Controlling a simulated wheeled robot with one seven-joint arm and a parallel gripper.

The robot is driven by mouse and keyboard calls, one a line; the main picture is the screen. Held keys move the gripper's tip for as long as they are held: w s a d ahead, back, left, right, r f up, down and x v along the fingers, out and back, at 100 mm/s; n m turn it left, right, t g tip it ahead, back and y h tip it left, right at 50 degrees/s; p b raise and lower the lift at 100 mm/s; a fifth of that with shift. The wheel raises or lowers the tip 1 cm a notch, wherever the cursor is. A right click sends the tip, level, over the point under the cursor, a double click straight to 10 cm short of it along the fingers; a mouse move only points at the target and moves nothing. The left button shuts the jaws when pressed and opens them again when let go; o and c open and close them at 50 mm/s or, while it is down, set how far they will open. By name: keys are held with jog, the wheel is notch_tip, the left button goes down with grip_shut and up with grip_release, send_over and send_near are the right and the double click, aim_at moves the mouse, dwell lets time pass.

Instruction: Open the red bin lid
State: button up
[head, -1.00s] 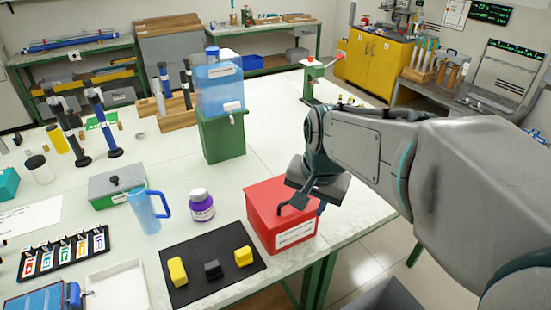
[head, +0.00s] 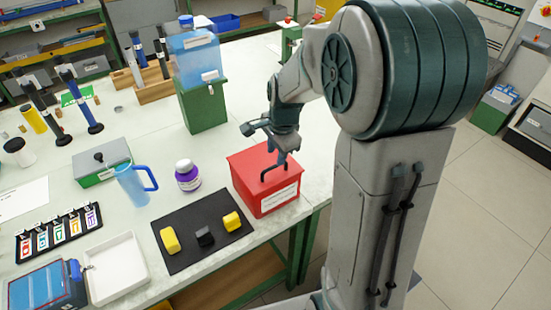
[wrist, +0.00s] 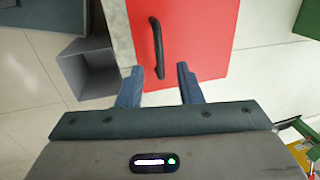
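The red bin (head: 265,192) stands near the table's front right corner with a white label on its front. Its red lid (wrist: 205,35) looks shut and carries a dark bar handle (wrist: 157,48), which also shows in the head view (head: 272,167). My gripper (wrist: 160,84) is open and empty, with blue-grey fingers spread apart over the lid's edge. In the wrist view the handle lies ahead of the gap between the fingertips. In the head view my gripper (head: 281,158) is just above the lid, by the handle; contact cannot be told.
A black mat (head: 186,262) with two yellow blocks and a dark one lies left of the bin. A purple-labelled jar (head: 188,178) and a green stand (head: 203,110) with a blue water tank are nearby. A grey open box (wrist: 82,72) sits below the table edge.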

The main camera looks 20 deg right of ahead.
aim_at(275, 167)
jog(key=shift+w+a+f, duration=0.1)
jog(key=shift+w+f, duration=0.15)
jog(key=shift+f, duration=0.85)
jog(key=shift+w+a+f, duration=0.1)
jog(key=shift+w+f, duration=0.1)
jog(key=shift+f, duration=0.9)
jog(key=shift+d, duration=0.1)
grip_shut()
